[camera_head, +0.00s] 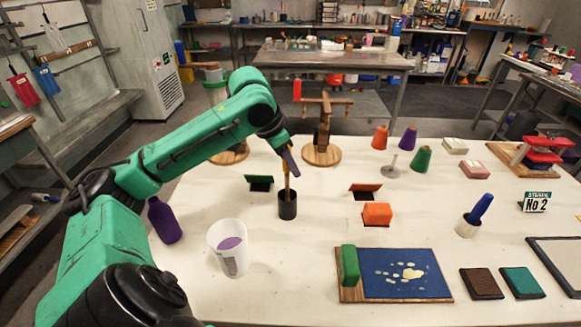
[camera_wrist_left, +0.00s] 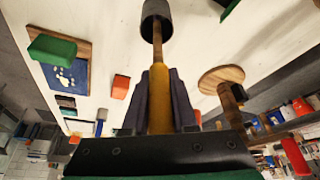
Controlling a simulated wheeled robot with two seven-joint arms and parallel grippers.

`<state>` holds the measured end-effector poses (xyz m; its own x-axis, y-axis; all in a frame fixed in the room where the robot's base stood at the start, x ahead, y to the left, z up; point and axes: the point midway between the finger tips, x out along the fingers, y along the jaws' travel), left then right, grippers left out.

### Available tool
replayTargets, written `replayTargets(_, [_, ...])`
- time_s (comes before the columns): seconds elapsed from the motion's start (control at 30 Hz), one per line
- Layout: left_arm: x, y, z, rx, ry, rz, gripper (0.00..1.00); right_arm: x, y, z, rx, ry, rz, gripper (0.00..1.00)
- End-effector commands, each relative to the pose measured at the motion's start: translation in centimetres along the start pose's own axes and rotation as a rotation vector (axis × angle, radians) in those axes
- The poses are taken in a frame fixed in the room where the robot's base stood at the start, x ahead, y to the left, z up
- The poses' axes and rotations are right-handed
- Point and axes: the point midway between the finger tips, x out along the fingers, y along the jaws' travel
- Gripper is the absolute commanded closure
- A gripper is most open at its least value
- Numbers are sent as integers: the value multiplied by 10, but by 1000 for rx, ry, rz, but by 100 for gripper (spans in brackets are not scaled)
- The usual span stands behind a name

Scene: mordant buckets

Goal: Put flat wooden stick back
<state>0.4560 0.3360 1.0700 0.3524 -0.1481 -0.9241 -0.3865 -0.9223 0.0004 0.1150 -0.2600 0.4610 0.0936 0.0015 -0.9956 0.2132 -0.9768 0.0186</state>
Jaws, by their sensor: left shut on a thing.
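The flat wooden stick (camera_head: 287,181) is yellow-brown and nearly upright. My left gripper (camera_head: 288,165) is shut on its upper part. In the left wrist view the stick (camera_wrist_left: 158,52) runs out from between the two dark fingers (camera_wrist_left: 160,90) toward the mouth of a dark cup (camera_wrist_left: 156,9). In the head view this small dark cup (camera_head: 287,208) stands on the white table right under the stick. The stick's lower end is at or inside the cup's mouth; how deep is hidden. My right gripper is not in view.
A white bucket with purple liquid (camera_head: 228,258) and a purple bottle (camera_head: 164,220) stand left of the cup. An orange block (camera_head: 377,215) lies right of it. A blue board with a green block (camera_head: 349,265) lies in front. Wooden stands (camera_head: 321,155) are behind.

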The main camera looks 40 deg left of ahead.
Motion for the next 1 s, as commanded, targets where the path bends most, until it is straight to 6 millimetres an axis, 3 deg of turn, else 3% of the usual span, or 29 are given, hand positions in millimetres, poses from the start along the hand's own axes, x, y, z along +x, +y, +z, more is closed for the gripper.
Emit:
replayTargets(0.17, [3, 0, 1, 0, -1, 0, 100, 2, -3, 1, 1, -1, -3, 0])
replayTargets(0.2, [2, 0, 1, 0, 0, 0, 63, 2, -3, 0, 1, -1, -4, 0])
replayTargets(0.27, [2, 0, 1, 0, 0, 0, 44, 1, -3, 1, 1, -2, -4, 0])
replayTargets(0.67, [-8, -1, -1, -1, 2, -2, 44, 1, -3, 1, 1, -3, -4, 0])
replayTargets(0.77, [-28, -1, -1, 0, 4, -4, 44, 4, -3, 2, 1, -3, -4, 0])
replayTargets(1.0, [-97, -1, -2, -1, 5, -3, 44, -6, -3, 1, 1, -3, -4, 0])
